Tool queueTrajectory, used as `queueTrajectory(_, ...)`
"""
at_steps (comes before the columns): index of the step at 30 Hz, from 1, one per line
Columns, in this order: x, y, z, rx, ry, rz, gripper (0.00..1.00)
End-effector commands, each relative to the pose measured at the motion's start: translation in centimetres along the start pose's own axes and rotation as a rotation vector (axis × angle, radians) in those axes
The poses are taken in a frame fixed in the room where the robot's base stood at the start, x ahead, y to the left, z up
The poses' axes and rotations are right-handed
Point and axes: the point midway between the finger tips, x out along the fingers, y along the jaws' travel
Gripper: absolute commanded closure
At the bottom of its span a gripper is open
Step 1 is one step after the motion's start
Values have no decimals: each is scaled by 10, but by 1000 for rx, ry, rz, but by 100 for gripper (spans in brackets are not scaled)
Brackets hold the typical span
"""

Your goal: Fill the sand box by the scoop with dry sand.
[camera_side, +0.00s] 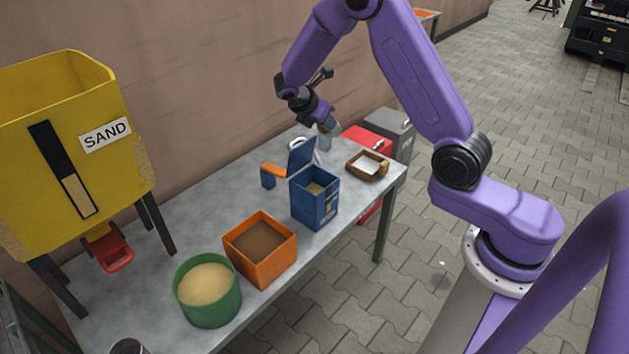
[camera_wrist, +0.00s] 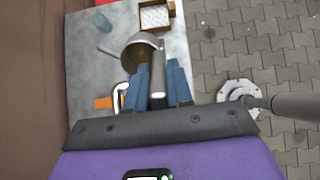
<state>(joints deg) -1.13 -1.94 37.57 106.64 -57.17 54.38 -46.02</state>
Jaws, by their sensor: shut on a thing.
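My gripper (camera_wrist: 158,85) is shut on the dark handle of a metal scoop (camera_wrist: 132,52), held above the table. In the side view my gripper (camera_side: 323,118) is at the far part of the table, behind and above the blue sand box (camera_side: 314,206). I cannot tell whether the scoop holds sand. The blue box stands upright with its lid (camera_side: 301,153) raised and some sand low inside. A green tub (camera_side: 208,310) holds pale sand. An orange box (camera_side: 262,265) beside it holds darker brown material.
A yellow hopper (camera_side: 60,190) marked SAND stands at the left, with a red-handled outlet (camera_side: 115,255). A wooden tray (camera_side: 367,166) lies at the table's right end; red (camera_side: 366,142) and grey (camera_side: 393,130) cases stand behind. An orange-and-blue item (camera_side: 272,173) is behind the blue box.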

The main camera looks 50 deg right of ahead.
Motion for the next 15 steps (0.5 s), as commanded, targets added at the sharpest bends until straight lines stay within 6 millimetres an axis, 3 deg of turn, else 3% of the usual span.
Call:
queueTrajectory(4,7,0,11,8,101,-2,100)
queueTrajectory(15,47,-1,-12,2,173,-4,100)
